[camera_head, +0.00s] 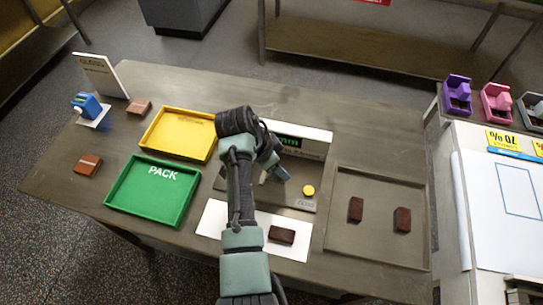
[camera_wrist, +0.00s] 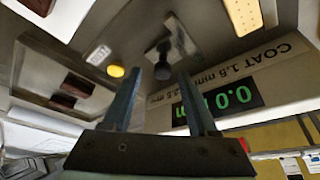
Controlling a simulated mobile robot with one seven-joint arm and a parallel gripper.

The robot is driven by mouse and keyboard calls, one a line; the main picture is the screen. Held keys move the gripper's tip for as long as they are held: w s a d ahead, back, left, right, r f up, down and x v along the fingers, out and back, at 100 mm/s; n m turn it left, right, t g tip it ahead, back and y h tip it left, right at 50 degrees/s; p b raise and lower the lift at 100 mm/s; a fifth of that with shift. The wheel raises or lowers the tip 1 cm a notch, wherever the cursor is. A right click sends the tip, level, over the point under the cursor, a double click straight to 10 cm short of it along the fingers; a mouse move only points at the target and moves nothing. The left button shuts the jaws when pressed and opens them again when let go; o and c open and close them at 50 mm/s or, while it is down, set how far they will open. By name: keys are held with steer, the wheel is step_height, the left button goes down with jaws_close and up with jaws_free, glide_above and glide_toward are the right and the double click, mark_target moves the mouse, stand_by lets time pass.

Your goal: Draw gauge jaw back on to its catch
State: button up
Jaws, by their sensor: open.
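The gauge (camera_head: 300,138) stands at the middle of the table, mostly behind my arm in the head view. Its green display (camera_wrist: 225,102) reads 0.0 in the wrist view, under a coat range label. A yellow button (camera_head: 308,190) is on its base and also shows in the wrist view (camera_wrist: 116,71). The gauge jaw appears to be the metal piece (camera_wrist: 181,44) with a dark knob (camera_wrist: 162,71). My gripper (camera_wrist: 160,75) is open, and the knob appears between its fingertips. I cannot tell whether they touch it. I cannot make out the catch.
A white mat (camera_head: 212,217) with a chocolate (camera_head: 281,235) lies in front of the gauge. A grey tray (camera_head: 376,247) with two chocolates is at right. A green PACK tray (camera_head: 168,208) and a yellow tray (camera_head: 175,128) are at left, near two loose chocolates and a blue device (camera_head: 86,105).

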steer(key=b+v, duration=0.1)
steer(key=v, duration=1.1)
